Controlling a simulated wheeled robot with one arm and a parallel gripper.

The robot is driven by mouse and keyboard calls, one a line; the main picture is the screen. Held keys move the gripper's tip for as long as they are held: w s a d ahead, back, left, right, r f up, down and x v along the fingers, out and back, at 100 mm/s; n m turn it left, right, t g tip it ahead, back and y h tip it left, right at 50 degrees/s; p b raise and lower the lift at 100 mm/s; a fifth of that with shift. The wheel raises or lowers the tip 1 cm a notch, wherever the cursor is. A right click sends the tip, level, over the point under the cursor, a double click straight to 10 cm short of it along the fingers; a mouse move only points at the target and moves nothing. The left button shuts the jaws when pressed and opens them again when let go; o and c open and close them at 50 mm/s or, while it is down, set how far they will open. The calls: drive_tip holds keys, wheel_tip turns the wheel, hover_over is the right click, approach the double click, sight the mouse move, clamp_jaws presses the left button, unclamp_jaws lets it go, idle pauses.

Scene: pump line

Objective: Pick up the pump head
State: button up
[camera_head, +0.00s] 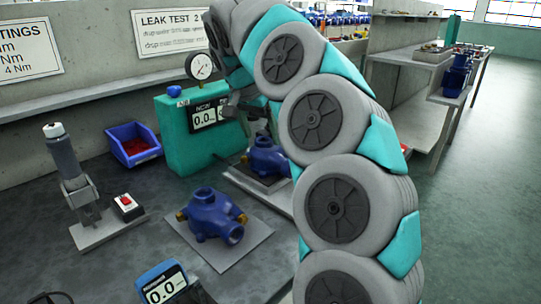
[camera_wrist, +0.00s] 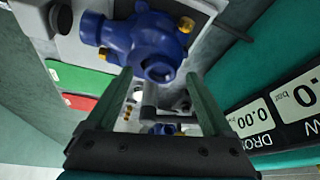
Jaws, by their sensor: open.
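Two blue pump-like castings show in the head view, and I cannot tell for sure which is the pump head. One blue casting with brass fittings (camera_head: 208,214) sits on a grey mat (camera_head: 255,237) in the middle of the bench. The other blue casting (camera_head: 267,157) sits on a plate before the teal tester, partly hidden by my arm. My gripper (camera_head: 238,105) is above it, near the tester's display. In the wrist view my gripper (camera_wrist: 157,85) is open, its fingers apart. A blue casting with brass fittings (camera_wrist: 143,42) lies beyond the fingertips; more blue shows between the fingers.
The teal leak tester (camera_head: 180,140) with a gauge (camera_head: 201,66) stands close to my gripper. A blue bin with red parts (camera_head: 133,145), a grey stand tool (camera_head: 66,160), a red-switch box (camera_head: 127,207) and another display unit (camera_head: 163,285) stand on the bench. A wall is behind.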

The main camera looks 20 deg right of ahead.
drive_tip(key=shift+f, duration=0.3)
drive_tip(key=shift+c, duration=0.3)
clamp_jaws()
idle(0.3)
